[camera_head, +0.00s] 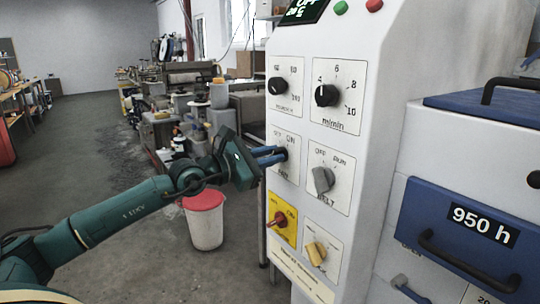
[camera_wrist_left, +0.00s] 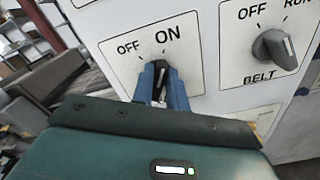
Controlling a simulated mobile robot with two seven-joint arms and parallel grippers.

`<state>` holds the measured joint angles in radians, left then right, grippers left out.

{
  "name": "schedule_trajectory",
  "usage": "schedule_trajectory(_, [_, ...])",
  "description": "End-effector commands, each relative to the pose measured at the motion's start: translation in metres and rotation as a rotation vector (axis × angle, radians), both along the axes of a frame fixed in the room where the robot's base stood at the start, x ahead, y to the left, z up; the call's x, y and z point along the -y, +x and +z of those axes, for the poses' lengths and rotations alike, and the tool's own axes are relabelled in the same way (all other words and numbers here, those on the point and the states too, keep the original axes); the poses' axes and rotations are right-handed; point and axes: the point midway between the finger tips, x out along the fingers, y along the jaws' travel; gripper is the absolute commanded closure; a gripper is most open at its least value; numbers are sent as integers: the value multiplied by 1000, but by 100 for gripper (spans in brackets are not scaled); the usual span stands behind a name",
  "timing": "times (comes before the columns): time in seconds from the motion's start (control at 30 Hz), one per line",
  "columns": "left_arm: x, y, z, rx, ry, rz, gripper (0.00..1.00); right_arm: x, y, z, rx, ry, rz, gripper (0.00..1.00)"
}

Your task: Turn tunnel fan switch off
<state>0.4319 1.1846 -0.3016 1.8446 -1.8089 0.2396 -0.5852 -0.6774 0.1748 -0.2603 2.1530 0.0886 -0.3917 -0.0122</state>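The tunnel fan switch is a dark knob (camera_head: 281,154) on a white plate marked OFF and ON, on the left side of the machine's front panel. In the left wrist view the dark knob (camera_wrist_left: 160,78) points up, nearer the ON mark than the OFF mark. My left gripper (camera_head: 277,156) reaches the knob from the left. Its blue fingers (camera_wrist_left: 161,84) lie on both sides of the knob and appear closed against it. They hide part of the knob and the plate's lower label. My right gripper is not in view.
The grey BELT knob (camera_head: 322,180) is just right of the fan switch. A red switch on a yellow plate (camera_head: 279,219) and a yellow knob (camera_head: 316,252) sit below. Two dark dials (camera_head: 326,95) are above. A red-lidded bucket (camera_head: 204,222) stands on the floor.

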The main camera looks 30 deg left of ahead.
Motion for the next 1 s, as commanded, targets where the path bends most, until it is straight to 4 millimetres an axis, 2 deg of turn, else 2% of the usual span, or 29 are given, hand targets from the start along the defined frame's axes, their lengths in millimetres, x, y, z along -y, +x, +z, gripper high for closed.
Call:
schedule_trajectory(0.03, [0, 0, 0, 0, 0, 0, 89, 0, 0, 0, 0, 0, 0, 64])
schedule_trajectory(0.17, [0, 0, 0, 0, 0, 0, 100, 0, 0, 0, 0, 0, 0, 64])
schedule_trajectory(0.63, [-1, 0, 2, -18, -48, 0, 100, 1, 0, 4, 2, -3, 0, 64])
schedule_trajectory(1.0, [-3, 1, 5, -123, -298, 1, 100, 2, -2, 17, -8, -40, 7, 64])
